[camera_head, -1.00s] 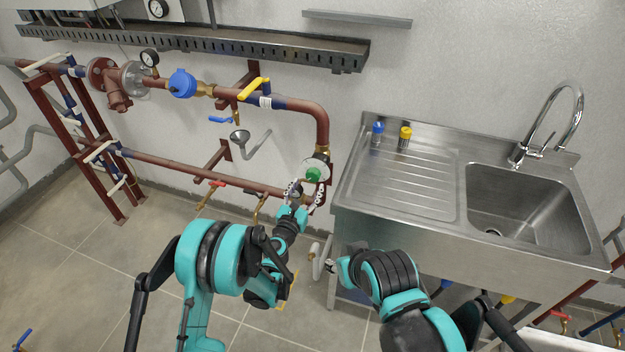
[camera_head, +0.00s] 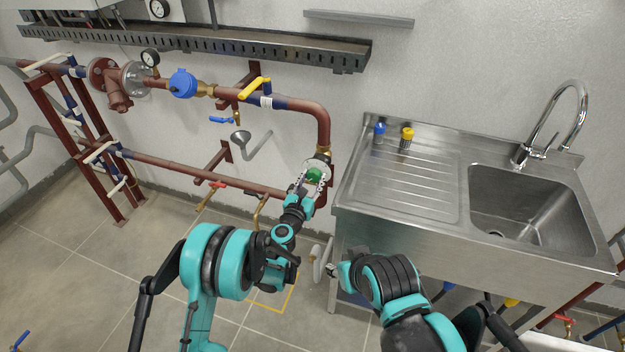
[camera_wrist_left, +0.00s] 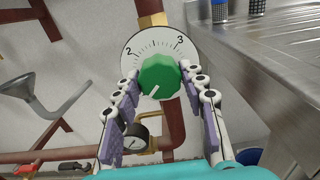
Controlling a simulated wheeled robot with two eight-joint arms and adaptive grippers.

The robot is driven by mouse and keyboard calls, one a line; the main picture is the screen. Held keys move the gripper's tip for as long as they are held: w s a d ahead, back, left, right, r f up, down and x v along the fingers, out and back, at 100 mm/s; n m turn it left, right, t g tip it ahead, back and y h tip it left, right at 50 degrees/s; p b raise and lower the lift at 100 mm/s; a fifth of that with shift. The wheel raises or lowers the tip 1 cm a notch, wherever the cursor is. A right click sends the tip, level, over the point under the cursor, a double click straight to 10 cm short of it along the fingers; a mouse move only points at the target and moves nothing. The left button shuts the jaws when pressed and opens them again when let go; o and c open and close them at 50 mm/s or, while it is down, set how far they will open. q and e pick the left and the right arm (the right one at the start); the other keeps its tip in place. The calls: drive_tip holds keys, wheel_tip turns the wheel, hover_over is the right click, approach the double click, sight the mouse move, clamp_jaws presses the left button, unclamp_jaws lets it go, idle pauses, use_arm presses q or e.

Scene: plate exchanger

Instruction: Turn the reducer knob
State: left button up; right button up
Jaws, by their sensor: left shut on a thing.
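The reducer knob (camera_head: 314,174) is green and sits on a round white dial at the lower end of the red pipe's bend. In the left wrist view the knob (camera_wrist_left: 159,76) has a white mark pointing down and left, and the dial (camera_wrist_left: 158,43) shows the numbers 2 and 3. My left gripper (camera_head: 311,180) is shut on the knob, with one finger at each side of it; the fingers also show in the left wrist view (camera_wrist_left: 158,80). My right gripper (camera_head: 322,266) is low beside the sink cabinet, away from the knob; its fingers are too small to read.
The steel sink counter (camera_head: 350,195) stands close to the right of the knob, with blue and yellow capped bottles (camera_head: 405,138) on it. A funnel (camera_head: 240,137) and red pipework (camera_head: 165,165) lie to the left.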

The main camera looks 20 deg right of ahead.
use_arm(q)
drive_tip(key=shift+m, duration=0.3)
drive_tip(key=m, duration=0.3)
drive_tip(key=shift+m, duration=0.3)
drive_tip(key=m, duration=0.4)
drive_tip(key=shift+m, duration=0.3)
drive_tip(key=m, duration=0.4)
drive_tip(key=shift+m, duration=2.5)
drive_tip(key=o, duration=1.1)
drive_tip(key=shift+o, duration=0.2)
